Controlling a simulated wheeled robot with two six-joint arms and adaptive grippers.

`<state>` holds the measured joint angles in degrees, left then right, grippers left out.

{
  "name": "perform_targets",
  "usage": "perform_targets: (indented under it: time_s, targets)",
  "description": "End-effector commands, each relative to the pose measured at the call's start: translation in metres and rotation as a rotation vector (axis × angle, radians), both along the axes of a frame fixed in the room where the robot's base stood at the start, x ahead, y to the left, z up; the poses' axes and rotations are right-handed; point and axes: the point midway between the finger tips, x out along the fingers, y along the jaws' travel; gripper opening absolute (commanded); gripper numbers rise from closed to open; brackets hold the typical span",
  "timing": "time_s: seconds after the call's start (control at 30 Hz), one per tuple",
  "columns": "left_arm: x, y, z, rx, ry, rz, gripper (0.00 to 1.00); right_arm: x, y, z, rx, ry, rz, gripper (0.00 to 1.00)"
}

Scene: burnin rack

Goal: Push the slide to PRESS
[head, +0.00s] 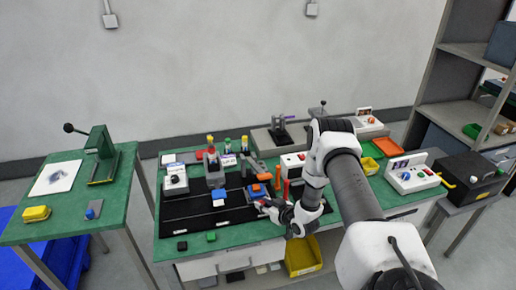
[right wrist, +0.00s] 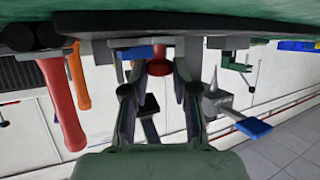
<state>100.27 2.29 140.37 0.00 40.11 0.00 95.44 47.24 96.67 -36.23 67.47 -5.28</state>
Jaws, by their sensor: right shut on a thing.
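My right gripper (head: 263,204) reaches to the front of a blue and orange unit (head: 256,190) on the black board. In the right wrist view, which is upside down, its two fingers (right wrist: 158,90) stand on either side of a red knob (right wrist: 159,66) and are shut on it. The knob seems to belong to the slide; the fingers and hand hide much of it in the head view. The PRESS marking is too small to read. My left gripper is not in view.
Orange-red upright handles (right wrist: 62,105) stand close beside the gripper. A yellow bin (head: 303,258) is below the front edge.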

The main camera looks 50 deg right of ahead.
Motion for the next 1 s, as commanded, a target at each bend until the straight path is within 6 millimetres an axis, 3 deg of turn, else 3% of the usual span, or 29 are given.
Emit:
perform_targets:
  time_s: [0.3,0.33,0.37,0.77,1.0]
  targets:
    - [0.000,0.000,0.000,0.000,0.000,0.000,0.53,-0.001,-0.004,0.000,-0.002,0.000,-0.009,0.00]
    - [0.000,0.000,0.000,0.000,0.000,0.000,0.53,-0.001,-0.004,0.000,-0.002,0.000,-0.009,0.39]
    - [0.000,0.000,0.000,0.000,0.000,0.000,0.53,-0.001,-0.004,0.000,-0.002,0.000,-0.009,0.49]
    - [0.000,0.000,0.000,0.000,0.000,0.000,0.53,-0.007,-0.003,0.002,-0.001,0.001,-0.009,0.51]
    - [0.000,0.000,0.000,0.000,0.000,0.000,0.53,-0.056,0.003,0.023,0.006,-0.002,-0.018,0.51]
